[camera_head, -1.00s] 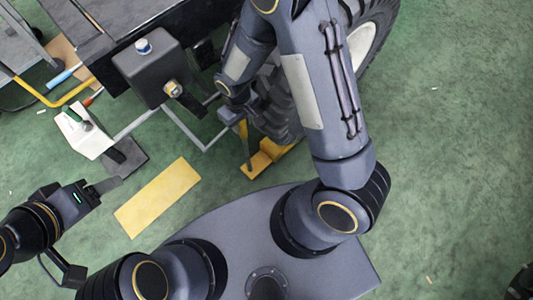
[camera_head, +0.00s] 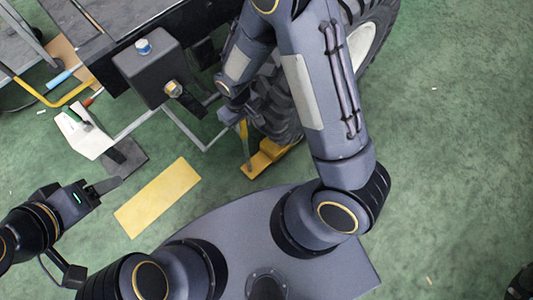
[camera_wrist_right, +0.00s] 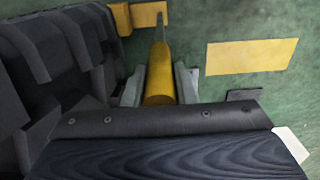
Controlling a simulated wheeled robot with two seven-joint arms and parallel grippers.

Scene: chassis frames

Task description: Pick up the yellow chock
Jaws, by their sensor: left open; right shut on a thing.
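The yellow chock (camera_head: 262,162) sits on the green floor against the big black tyre. In the right wrist view its yellow block (camera_wrist_right: 149,14) shows at the top, and its upright yellow handle (camera_wrist_right: 158,85) stands between my fingers. My right gripper (camera_head: 240,121) is shut on that handle; it also shows in the right wrist view (camera_wrist_right: 160,88). My left gripper (camera_head: 112,184) is open and empty at the left, away from the chock, beside the yellow floor patch.
The tyre (camera_head: 287,118) stands right beside the chock. A grey box on the vehicle frame (camera_head: 140,75) and metal tubes are close to the right arm. A white block with a dark base (camera_head: 82,135) lies at left. A flat yellow patch (camera_head: 157,197) marks the floor.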

